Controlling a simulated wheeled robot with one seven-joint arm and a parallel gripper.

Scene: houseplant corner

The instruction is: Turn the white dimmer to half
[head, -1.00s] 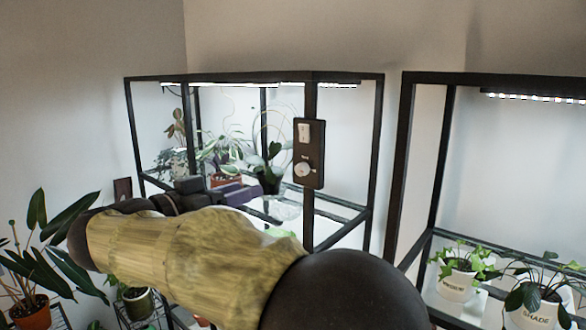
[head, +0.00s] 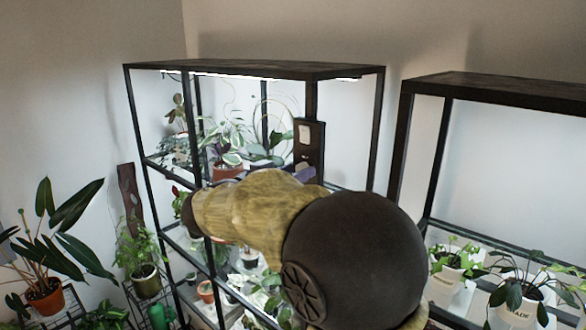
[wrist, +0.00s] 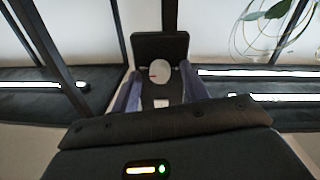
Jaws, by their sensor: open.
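The white dimmer (wrist: 159,72) is a round knob on a dark panel (wrist: 175,45) in the wrist view, with a small reddish mark toward its left side. A white rocker switch (wrist: 161,103) sits below it there.
A dark metal rack (head: 250,70) with lit shelves and several plants stands behind the panel. A second rack (head: 490,92) with potted plants is at the right. A leafy plant (head: 65,235) stands at the left.

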